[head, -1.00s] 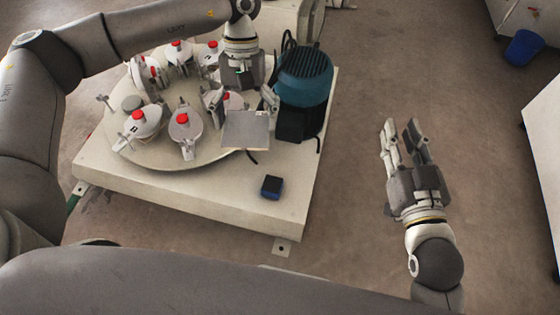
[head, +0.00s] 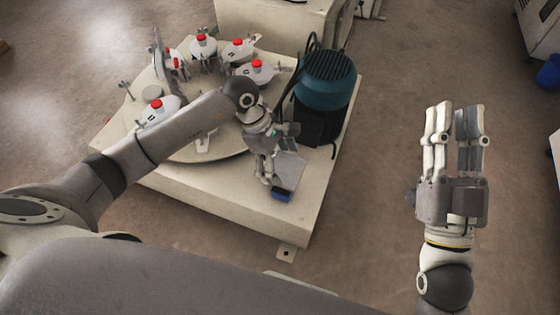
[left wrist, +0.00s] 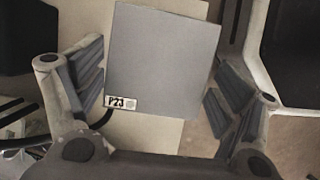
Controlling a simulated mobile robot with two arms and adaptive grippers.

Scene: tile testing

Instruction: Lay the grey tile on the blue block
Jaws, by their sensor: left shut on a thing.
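The grey tile (head: 290,171) is a flat square plate; in the left wrist view the tile (left wrist: 163,60) carries a small "P23" label. My left gripper (head: 281,156) is shut on it, with a finger on either side. The blue block (head: 282,195) lies near the front edge of the pale platform, just below the tile's near edge in the head view. Part of the block is covered by the tile, and I cannot tell whether they touch. The block is hidden in the left wrist view. My right gripper (head: 455,115) is open and empty, over the floor to the right.
A round turntable (head: 180,150) with several red-capped vessels stands on the platform (head: 230,205), partly behind my left arm. A teal motor (head: 326,82) stands at the platform's right, close behind my left gripper. The floor around my right gripper is clear.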

